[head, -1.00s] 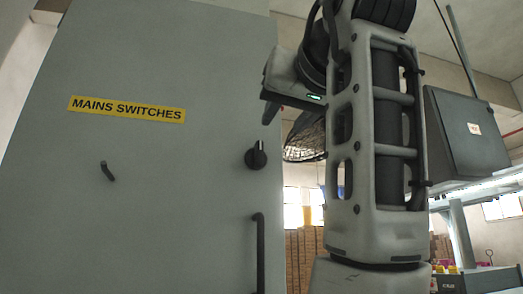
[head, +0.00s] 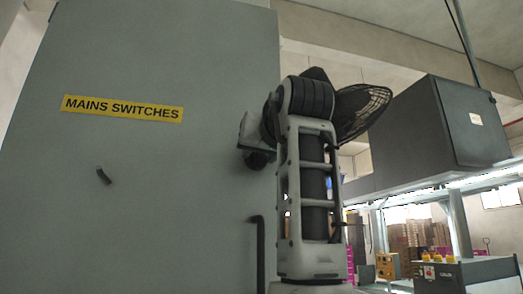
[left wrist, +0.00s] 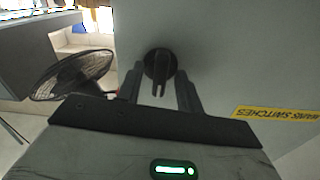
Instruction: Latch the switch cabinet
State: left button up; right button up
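The switch cabinet (head: 150,200) is a tall grey cabinet with a yellow "MAINS SWITCHES" label (head: 122,108). Its round black latch knob (head: 259,161) is near the right edge, partly hidden by my left gripper (head: 246,145) in the head view. In the left wrist view the knob (left wrist: 159,63) faces the camera, its dark grip pointing along the picture's vertical. The two fingers of my left gripper (left wrist: 160,86) are apart, one on each side of the knob's grip, with gaps visible. A black vertical handle (head: 258,254) is below the knob. My right gripper is out of view.
A small dark hook (head: 103,176) sticks out from the cabinet front. A black mesh fan (head: 362,108) is behind my left arm. A dark box (head: 440,125) hangs at right, above a control box with yellow buttons (head: 438,259).

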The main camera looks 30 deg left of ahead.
pick_arm(q)
grip_shut()
jog(key=shift+n, duration=0.8)
grip_release()
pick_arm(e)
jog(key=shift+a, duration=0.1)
pick_arm(q)
jog(key=b+v, duration=0.3)
jog(key=v, duration=1.3)
jog(key=shift+b, duration=0.3)
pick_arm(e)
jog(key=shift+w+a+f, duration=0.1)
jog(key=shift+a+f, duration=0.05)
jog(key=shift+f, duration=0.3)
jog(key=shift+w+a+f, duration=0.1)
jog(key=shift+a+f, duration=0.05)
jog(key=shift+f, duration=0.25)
